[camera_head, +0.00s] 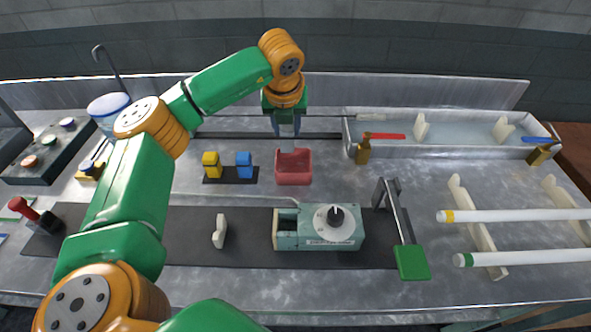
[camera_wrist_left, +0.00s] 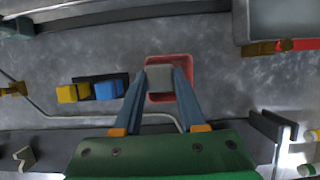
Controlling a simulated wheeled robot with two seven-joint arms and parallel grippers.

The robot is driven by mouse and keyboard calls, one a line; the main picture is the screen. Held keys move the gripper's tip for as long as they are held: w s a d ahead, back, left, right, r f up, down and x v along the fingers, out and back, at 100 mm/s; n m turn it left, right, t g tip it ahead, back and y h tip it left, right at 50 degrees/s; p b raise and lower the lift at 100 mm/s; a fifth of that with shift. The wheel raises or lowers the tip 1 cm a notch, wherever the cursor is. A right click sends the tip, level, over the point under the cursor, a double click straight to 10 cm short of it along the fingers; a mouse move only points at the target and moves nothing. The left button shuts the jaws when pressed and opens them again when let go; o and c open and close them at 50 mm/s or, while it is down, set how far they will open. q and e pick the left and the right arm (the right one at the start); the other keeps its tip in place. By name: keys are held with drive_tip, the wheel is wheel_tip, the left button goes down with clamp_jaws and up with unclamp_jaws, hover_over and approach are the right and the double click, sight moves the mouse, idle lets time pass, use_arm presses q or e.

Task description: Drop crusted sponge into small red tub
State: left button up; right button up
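The small red tub (camera_head: 293,178) stands on the metal bench, in the middle of the head view. It also shows in the left wrist view (camera_wrist_left: 155,98), beneath the fingertips. My left gripper (camera_head: 286,132) points down at the tub's far side. In the left wrist view its fingers (camera_wrist_left: 162,82) close on both sides of a grey block, the sponge (camera_wrist_left: 161,76), which overlaps the tub's opening. The sponge's crust cannot be made out, and the fingers hide its sides. My right gripper is not in view.
Yellow (camera_head: 211,164) and blue (camera_head: 244,165) blocks stand on a dark holder left of the tub. A teal device with a dial (camera_head: 318,228) stands in front. A long metal trough (camera_head: 450,154) lies at back right, and white tubes (camera_head: 515,215) rest on supports at right.

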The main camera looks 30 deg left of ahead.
use_arm(q)
drive_tip(key=o, duration=0.5)
drive_tip(key=shift+s+r, duration=0.15)
drive_tip(key=shift+s, duration=0.1)
drive_tip(key=shift+w, duration=0.1)
drive_tip(key=b+v, duration=0.1)
drive_tip(key=v, duration=0.6)
